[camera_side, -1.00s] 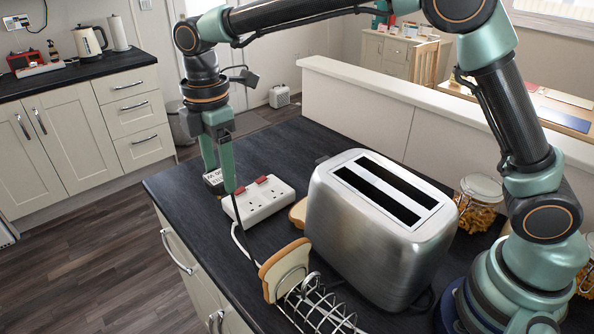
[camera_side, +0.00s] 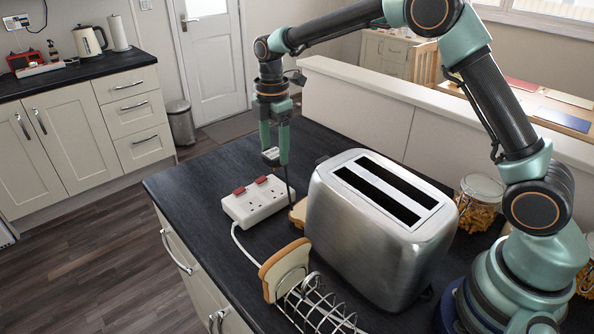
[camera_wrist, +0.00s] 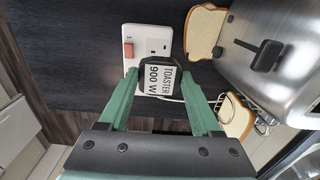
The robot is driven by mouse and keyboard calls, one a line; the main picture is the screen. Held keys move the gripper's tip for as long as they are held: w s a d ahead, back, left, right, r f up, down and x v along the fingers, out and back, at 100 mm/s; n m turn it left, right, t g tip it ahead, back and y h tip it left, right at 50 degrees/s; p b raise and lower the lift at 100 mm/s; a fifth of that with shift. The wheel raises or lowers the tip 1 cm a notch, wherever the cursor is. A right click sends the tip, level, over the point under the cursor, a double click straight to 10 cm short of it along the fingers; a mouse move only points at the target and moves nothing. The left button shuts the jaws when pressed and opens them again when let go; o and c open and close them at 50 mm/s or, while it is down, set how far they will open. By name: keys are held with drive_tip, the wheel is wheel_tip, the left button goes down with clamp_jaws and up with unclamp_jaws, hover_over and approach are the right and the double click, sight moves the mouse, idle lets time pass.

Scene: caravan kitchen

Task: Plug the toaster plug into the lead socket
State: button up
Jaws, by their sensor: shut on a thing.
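My gripper (camera_side: 275,155) is shut on the toaster plug (camera_side: 270,155), a dark plug with a white label. In the wrist view the plug (camera_wrist: 157,80) reads "TOASTER 900 W" and sits between the fingertips (camera_wrist: 165,97). The lead socket (camera_side: 252,206) is a white double block with two red switches, lying on the dark worktop. In the side view the plug is above and behind the block, apart from it. In the wrist view the plug covers part of the block (camera_wrist: 140,38), and one outlet shows just beyond it. The plug's pins are hidden.
The steel toaster (camera_side: 372,235) stands right of the socket. A bread slice (camera_side: 298,211) lies between them. A wire toast rack (camera_side: 315,305) with bread (camera_side: 281,270) is in front. A white cable (camera_side: 240,243) runs from the socket. The worktop left of the socket (camera_side: 190,185) is clear.

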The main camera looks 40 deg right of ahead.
drive_tip(key=shift+f, duration=3.65)
drive_tip(key=shift+f, duration=1.15)
drive_tip(key=o, duration=1.4)
drive_tip(key=shift+o, duration=0.2)
wheel_tip(320, 180, up, 11)
drive_tip(key=shift+r, duration=0.55)
